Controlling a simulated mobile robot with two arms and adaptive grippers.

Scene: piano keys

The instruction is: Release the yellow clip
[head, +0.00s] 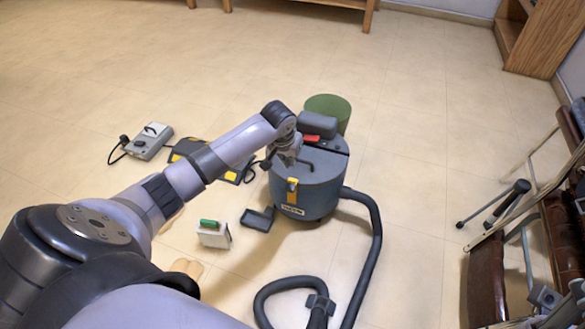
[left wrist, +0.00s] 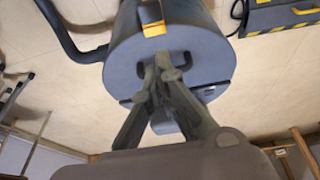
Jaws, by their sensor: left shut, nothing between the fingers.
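The yellow clip (head: 292,190) is on the front side of a blue-grey canister vacuum (head: 318,196), just below the lid edge. In the left wrist view the clip (left wrist: 153,25) lies at the top, at the canister's rim. My right gripper is not in view.
A dark hose (head: 375,235) curves along the floor right of the vacuum. A green cylinder (head: 330,105) stands behind it. A white box (head: 213,236), a dark tray (head: 258,218) and a grey device (head: 149,140) lie left. Folded chairs (head: 490,265) stand right.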

